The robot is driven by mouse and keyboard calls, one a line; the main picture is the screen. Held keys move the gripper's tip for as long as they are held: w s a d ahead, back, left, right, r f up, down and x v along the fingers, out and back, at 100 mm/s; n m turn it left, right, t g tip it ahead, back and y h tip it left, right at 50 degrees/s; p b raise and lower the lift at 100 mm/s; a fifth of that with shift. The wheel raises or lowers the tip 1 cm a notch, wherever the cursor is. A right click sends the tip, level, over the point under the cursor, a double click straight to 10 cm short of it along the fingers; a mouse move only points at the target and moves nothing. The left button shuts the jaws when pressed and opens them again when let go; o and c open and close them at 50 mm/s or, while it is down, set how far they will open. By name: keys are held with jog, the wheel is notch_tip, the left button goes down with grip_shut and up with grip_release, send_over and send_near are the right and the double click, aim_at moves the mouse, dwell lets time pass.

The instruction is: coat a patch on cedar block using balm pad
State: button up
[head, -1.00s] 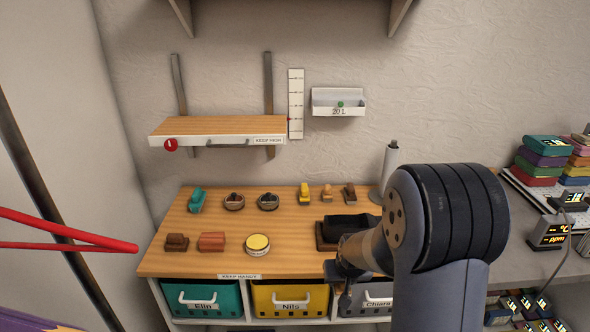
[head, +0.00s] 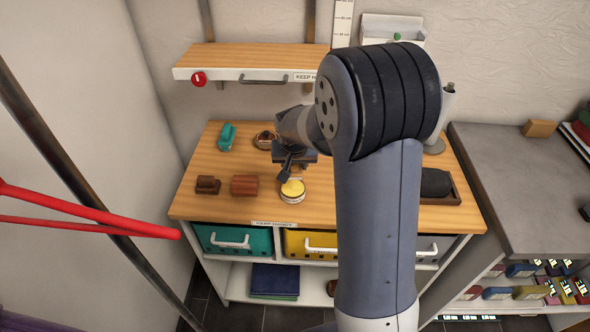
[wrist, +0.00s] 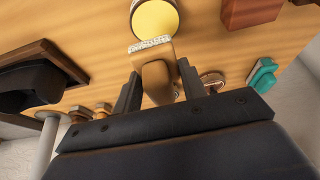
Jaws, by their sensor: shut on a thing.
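My gripper (wrist: 155,88) is shut on a tan wooden handle with a whitish, rough pad along its end, which I take for the balm pad (wrist: 152,62). In the head view my arm hides most of the gripper. A round tin with a yellow top (head: 292,189) stands just beyond the pad; it also shows in the wrist view (wrist: 155,18). I cannot tell whether pad and tin touch. A reddish-brown block, likely the cedar block (head: 244,186), lies left of the tin in the head view, and at the wrist view's upper right (wrist: 252,10).
A dark brown piece (head: 207,185) sits left of the block. A teal tool (head: 226,136) and a round container (head: 265,139) stand behind. A black object in a brown tray (head: 436,186) is at the right. A shelf (head: 255,57) hangs over the back.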

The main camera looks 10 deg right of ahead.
aim_at(293, 184)
jog(key=shift+w+a, duration=0.25)
jog(key=shift+f+b, duration=1.95)
jog(key=shift+f, duration=0.95)
jog(key=shift+s+f+b, duration=0.15)
jog(key=shift+f+b, duration=0.45)
jog(key=shift+b, duration=0.1)
jog(key=shift+r+p, duration=2.2)
jog(key=shift+r, duration=1.45)
jog(key=shift+f, duration=0.15)
